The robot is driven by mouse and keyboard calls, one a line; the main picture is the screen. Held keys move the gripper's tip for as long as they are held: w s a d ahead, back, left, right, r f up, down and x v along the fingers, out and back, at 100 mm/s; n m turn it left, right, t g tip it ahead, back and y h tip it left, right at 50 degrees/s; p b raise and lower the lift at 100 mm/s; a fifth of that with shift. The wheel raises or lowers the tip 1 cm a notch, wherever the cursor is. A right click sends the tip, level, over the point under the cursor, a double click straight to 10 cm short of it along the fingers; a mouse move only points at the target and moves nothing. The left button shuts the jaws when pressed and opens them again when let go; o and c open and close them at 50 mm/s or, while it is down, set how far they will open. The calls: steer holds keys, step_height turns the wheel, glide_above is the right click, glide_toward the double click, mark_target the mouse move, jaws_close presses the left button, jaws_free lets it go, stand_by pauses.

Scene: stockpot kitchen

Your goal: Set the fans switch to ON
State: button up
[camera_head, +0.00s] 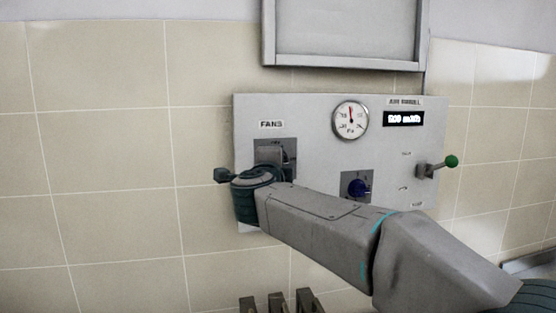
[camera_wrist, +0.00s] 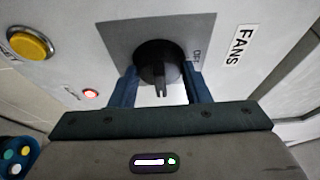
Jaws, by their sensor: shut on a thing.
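The fans switch is a black rotary knob (camera_wrist: 158,60) on a grey square plate, with an OFF mark at its right edge and a FANS label (camera_wrist: 238,45) beside it in the wrist view. In the head view its plate (camera_head: 275,150) shows below the FANS label, partly covered by my wrist. My gripper (camera_wrist: 161,72) is at the knob, one dark finger on each side, shut on it. In the head view my gripper (camera_head: 262,172) is in front of the plate, its fingertips hidden. The knob's exact pointing is hard to tell.
The grey panel (camera_head: 310,112) also carries a round gauge (camera_head: 350,120), a display (camera_head: 403,118), a blue knob (camera_head: 357,188) and a green-ended lever (camera_head: 450,161). A yellow button (camera_wrist: 30,44) and a red lamp (camera_wrist: 91,94) show near the switch. Tiled wall lies left.

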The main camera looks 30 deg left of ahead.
stand_by(0.4)
steer(key=o, duration=1)
steer(key=shift+s, duration=0.1)
steer(key=b+v, duration=0.3)
steer(key=v, duration=1)
steer(key=shift+s+b, duration=0.25)
steer(key=shift+b, duration=0.15)
steer(key=shift+d+r, duration=0.1)
